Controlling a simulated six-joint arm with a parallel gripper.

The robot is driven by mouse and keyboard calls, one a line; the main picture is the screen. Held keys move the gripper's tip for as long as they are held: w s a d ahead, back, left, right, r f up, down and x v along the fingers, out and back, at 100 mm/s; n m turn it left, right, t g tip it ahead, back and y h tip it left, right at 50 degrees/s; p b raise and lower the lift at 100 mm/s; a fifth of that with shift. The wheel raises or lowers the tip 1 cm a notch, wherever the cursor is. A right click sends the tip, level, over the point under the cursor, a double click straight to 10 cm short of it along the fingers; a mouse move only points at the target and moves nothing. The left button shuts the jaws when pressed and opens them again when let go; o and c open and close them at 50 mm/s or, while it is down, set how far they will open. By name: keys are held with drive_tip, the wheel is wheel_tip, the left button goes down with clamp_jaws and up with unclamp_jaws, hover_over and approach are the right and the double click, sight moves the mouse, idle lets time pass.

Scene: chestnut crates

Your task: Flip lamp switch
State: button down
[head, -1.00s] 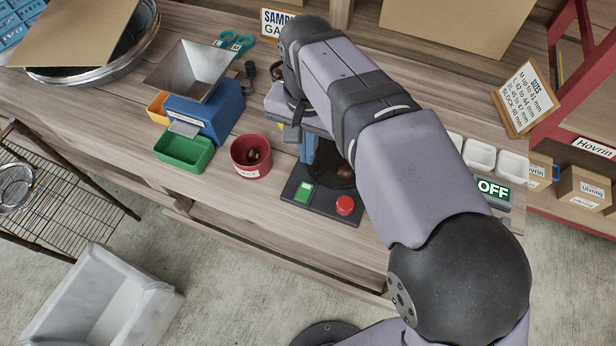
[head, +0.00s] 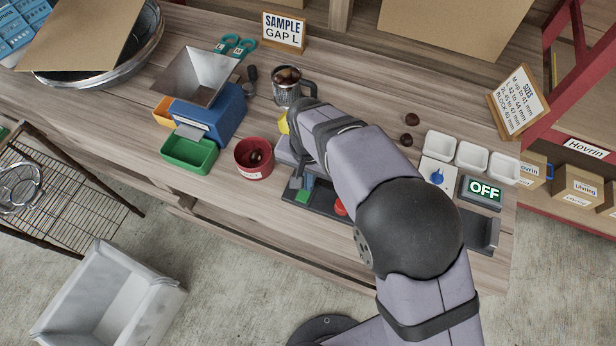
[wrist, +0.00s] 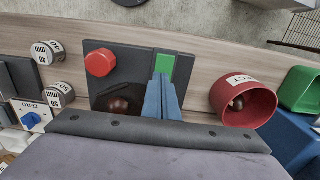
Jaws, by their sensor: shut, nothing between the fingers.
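My gripper (wrist: 163,95) is shut and empty; its blue fingertips are over the dark base in the wrist view, at the near edge of a green rectangle (wrist: 165,66). I cannot tell whether they touch it. In the head view my arm hides much of the base (head: 325,208). A display (head: 484,188) reads OFF, beside a white panel with a blue knob (head: 437,177).
A steel mug (head: 287,86) stands behind. White trays (head: 472,156) are at the right. Two labelled metal cylinders (wrist: 48,52) lie close to the base in the wrist view.

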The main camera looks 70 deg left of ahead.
drive_tip(key=shift+f, duration=0.1)
drive_tip(key=shift+w+f+b, duration=0.1)
drive_tip(key=shift+f+b, duration=0.2)
drive_tip(key=shift+b, duration=0.1)
drive_tip(key=shift+r, duration=0.15)
drive_tip(key=shift+s+d, duration=0.2)
drive_tip(key=shift+s+d+r+p, duration=0.15)
drive_tip(key=shift+s+d+p, duration=0.2)
drive_tip(key=shift+s+d, duration=0.05)
drive_tip(key=shift+a+r, duration=0.1)
drive_tip(key=shift+r, duration=0.05)
